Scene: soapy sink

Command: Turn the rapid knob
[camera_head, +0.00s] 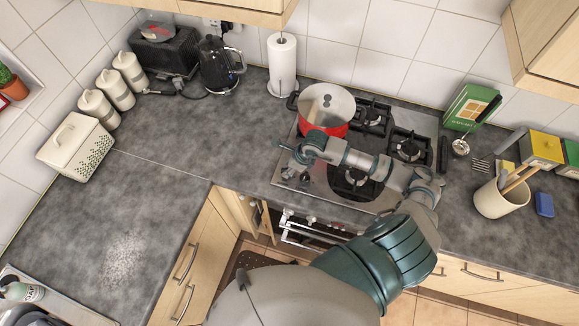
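The gas hob (347,207) is set in the grey worktop, and a red pot (325,127) stands on its back left part. Small knobs (289,174) show at the hob's left front, partly hidden by my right gripper. They are too small to tell the rapid knob apart. My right gripper (284,157) is over the hob's left front edge, in front of the pot and close to the knobs. Its fingers are small and overlap the knobs, so its opening is unclear. My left gripper is out of view.
The oven (306,231) is below the hob. A paper towel roll (282,62), a black kettle (217,64) and a toaster (166,52) stand at the back. A utensil pot (497,199) stands to the right.

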